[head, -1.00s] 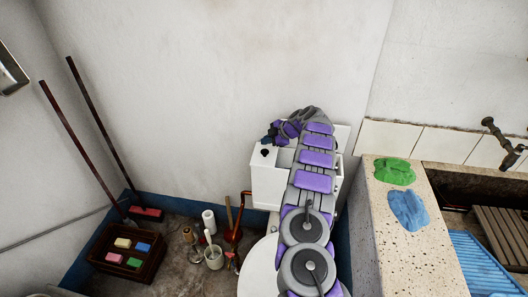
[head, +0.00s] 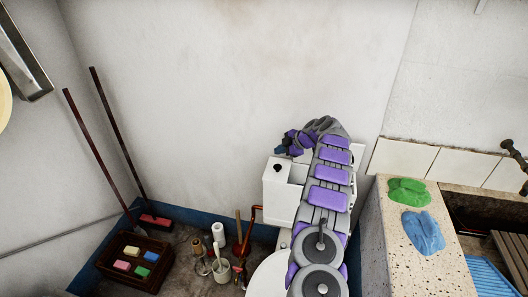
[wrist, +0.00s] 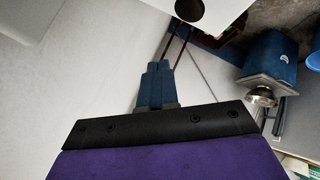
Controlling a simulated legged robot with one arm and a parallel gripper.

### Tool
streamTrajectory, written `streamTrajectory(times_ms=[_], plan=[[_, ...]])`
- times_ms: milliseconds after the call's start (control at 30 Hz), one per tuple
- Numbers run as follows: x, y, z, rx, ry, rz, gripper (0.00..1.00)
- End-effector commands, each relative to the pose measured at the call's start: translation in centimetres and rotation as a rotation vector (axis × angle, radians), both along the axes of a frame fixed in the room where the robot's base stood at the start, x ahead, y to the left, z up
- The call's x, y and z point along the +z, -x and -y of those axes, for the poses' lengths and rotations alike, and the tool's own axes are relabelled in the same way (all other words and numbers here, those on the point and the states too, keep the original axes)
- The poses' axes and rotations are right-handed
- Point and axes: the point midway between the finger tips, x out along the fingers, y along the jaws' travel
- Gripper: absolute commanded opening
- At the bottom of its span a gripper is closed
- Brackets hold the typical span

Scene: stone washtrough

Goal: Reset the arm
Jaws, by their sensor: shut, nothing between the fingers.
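My purple and grey arm stretches forward over the white toilet in the head view. Its wrist bends left at the far end, above the cistern (head: 278,192). My gripper (head: 282,149) shows there as a small dark blue tip in front of the wall. In the wrist view my gripper (wrist: 156,68) has its two blue fingers together, with nothing between them. The cistern's white edge and dark round knob (wrist: 190,8) show above the fingers in that view.
A speckled stone washtrough (head: 400,245) stands right, with green (head: 408,191) and blue (head: 423,231) cloths on its ledge. A dark crate (head: 133,262) of coloured sponges, a white brush holder (head: 222,270) and two long-handled tools (head: 120,140) are at left. Open wall lies ahead.

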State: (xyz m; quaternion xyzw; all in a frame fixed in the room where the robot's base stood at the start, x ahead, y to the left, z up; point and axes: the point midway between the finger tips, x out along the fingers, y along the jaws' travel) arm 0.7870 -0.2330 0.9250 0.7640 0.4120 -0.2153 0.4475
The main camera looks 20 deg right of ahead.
Motion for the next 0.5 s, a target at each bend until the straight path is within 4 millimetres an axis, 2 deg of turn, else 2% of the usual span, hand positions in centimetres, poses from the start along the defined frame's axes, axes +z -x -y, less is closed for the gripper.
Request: streamTrajectory(times_ms=[167, 267, 367, 500], plan=[[0.2, 0.0, -0.2, -0.002, -0.006, -0.004, 0.00], [1.3, 0.2, -1.4, -0.013, -0.033, -0.025, 0.00], [3.0, 0.8, -3.7, -0.035, -0.085, -0.077, 0.00], [6.2, 2.4, -7.9, -0.076, -0.165, -0.178, 0.00]])
